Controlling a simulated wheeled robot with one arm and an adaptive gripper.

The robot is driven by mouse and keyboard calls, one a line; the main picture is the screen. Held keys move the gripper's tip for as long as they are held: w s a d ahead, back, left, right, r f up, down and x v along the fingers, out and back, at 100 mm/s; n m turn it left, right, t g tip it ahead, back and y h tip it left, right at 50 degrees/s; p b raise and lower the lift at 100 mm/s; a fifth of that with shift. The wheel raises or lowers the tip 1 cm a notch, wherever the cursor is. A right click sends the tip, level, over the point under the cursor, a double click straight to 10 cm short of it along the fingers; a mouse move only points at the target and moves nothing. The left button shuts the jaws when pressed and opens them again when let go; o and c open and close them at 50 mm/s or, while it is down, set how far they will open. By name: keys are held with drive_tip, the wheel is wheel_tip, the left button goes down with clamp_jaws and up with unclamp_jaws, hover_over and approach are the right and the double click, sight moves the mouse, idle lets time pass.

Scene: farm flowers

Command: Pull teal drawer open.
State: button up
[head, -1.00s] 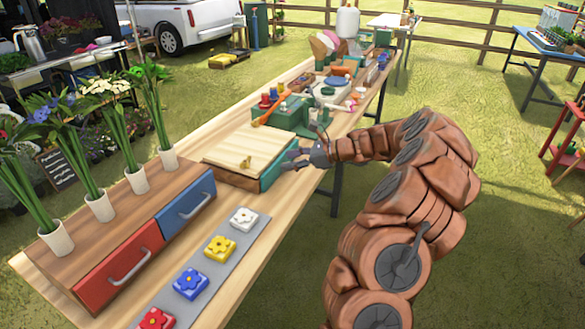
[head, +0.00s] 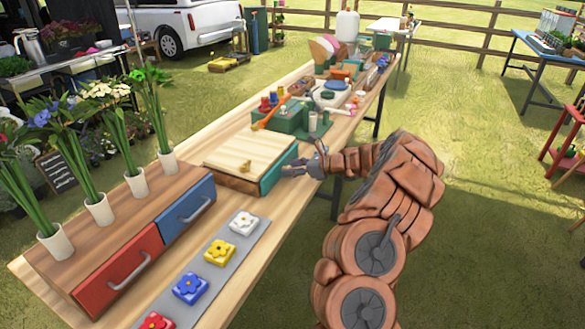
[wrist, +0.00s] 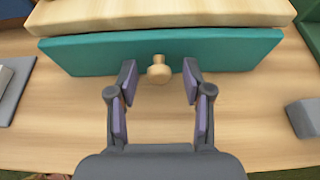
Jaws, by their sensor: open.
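The teal drawer (head: 279,170) is the front of a small wooden box (head: 245,155) on the long table. In the wrist view the teal drawer front (wrist: 225,48) spans the upper part, with a round wooden knob (wrist: 159,70) at its middle. My gripper (head: 290,172) is in front of the drawer. In the wrist view my gripper (wrist: 159,84) is open, with one finger on each side of the knob and a gap between each finger and it. The drawer looks closed or nearly so; I cannot tell exactly.
A blue drawer (head: 186,210) and a red drawer (head: 118,270) sit nearer on the left, below several vases. A grey strip (head: 225,265) with flower blocks lies along the table (head: 275,215). A green caddy (head: 290,120) stands beyond the box. Bare tabletop lies before the teal drawer.

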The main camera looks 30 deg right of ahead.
drive_tip(key=shift+w, duration=0.1)
drive_tip(key=shift+c, duration=0.4)
drive_tip(key=c, duration=0.8)
clamp_jaws()
